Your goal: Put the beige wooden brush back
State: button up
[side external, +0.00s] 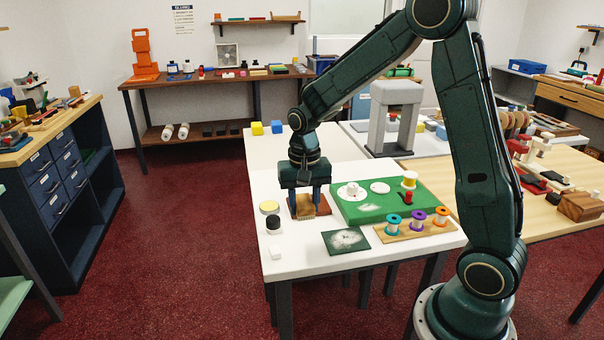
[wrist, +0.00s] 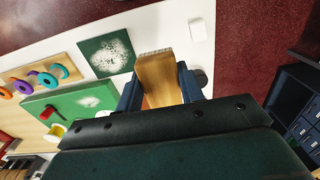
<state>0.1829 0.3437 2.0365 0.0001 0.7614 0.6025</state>
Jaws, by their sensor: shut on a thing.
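The beige wooden brush (wrist: 160,82) is between the two fingers of my gripper (wrist: 158,88) in the wrist view, with its bristle edge pointing away from the palm. In the side view my gripper (side external: 307,197) points down over the left part of the white table and is shut on the brush (side external: 308,209). A brown flat patch (side external: 325,208) shows beside and behind the brush, low at the table. I cannot tell whether the brush touches it. The fingers hide part of the brush.
A dark green square with white powder (side external: 346,240) lies in front. To the right are a green board (side external: 380,213) with white discs and a wooden strip (side external: 414,230) with colored spools. A black-topped jar (side external: 273,224), a yellowish disc (side external: 269,207) and a white block (side external: 276,253) stand left.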

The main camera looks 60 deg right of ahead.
send_over(304, 247)
notch_tip(304, 247, down, 6)
jog(key=shift+f, duration=0.1)
jog(key=shift+f, duration=2.1)
jog(key=shift+f, duration=0.15)
jog(key=o, duration=1)
